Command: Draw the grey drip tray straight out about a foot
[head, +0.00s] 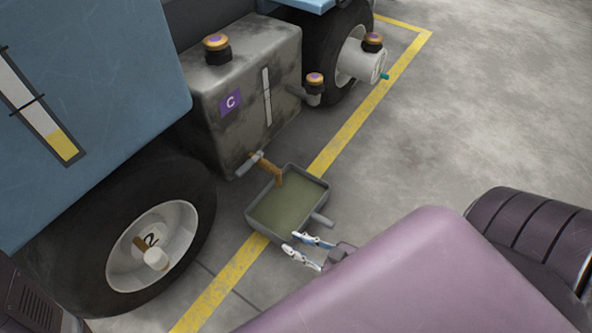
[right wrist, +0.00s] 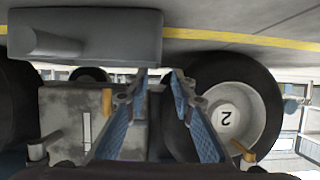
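The grey drip tray (head: 316,207) lies on the floor beside the tank, over the yellow line, with murky green liquid in it. A stubby grey handle (head: 322,220) sticks out of its right side. In the right wrist view, which is upside down, the tray (right wrist: 120,35) fills the upper left, with its handle (right wrist: 50,42) toward the left. My right gripper (head: 291,243) is open and empty at the tray's near corner, to the near side of the handle. Its fingertips (right wrist: 159,76) show beside the tray's edge; contact cannot be told. My left gripper is not in view.
A grey tank (head: 245,125) marked C stands behind the tray. Wheels marked 2 (head: 155,245) and another (head: 335,50) flank the tank. Open concrete floor (head: 470,110) lies to the right.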

